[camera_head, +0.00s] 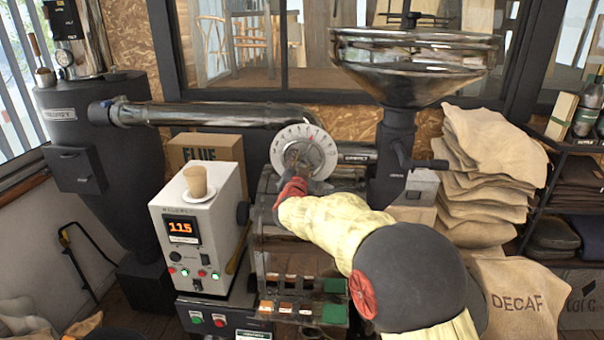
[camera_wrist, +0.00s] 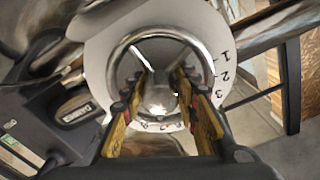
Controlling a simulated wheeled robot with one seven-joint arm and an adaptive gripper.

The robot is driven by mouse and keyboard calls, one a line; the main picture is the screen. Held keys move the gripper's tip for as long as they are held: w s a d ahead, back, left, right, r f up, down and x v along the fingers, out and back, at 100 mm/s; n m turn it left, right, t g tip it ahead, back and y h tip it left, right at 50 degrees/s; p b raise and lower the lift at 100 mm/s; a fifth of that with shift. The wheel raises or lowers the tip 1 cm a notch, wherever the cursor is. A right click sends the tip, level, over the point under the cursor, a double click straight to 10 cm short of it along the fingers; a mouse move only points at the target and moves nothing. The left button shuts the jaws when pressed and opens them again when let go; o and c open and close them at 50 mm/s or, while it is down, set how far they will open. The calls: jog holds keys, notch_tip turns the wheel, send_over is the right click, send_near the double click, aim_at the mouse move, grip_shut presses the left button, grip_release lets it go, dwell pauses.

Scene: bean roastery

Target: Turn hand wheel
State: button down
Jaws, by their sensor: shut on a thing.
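The hand wheel (camera_wrist: 124,45) shows in the wrist view as a shiny metal ring in front of a pale round dial plate (camera_wrist: 97,52) with numbers along its edge. In the head view the dial plate (camera_head: 277,150) stands upright at the pipe above the machine, and my gripper (camera_head: 297,172) reaches its lower front. In the wrist view my gripper (camera_wrist: 157,92) has its two fingers on either side of the wheel's middle, shut on the wheel. The fingers hide part of the wheel, so the exact contact is unclear.
A metal flue pipe (camera_head: 220,114) runs left of the dial. A white control box (camera_head: 203,225) with a cup (camera_head: 195,180) on top stands to the left. A grinder with a wide hopper (camera_head: 412,62) stands to the right, by stacked sacks (camera_head: 490,160).

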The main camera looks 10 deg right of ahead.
jog(key=m+b, duration=0.6)
jog(key=shift+a+f, duration=0.1)
jog(key=shift+f, duration=0.1)
jog(key=shift+r+m+b, duration=0.15)
jog(key=shift+m+b, duration=1.1)
jog(key=shift+m, duration=0.3)
jog(key=shift+r+m+b, duration=0.1)
jog(key=shift+m+b, duration=1.15)
jog(key=shift+m, duration=0.3)
jog(key=c, duration=1.6)
grip_release()
jog(key=shift+c, duration=0.2)
jog(key=shift+r, duration=0.1)
jog(key=v, duration=1.2)
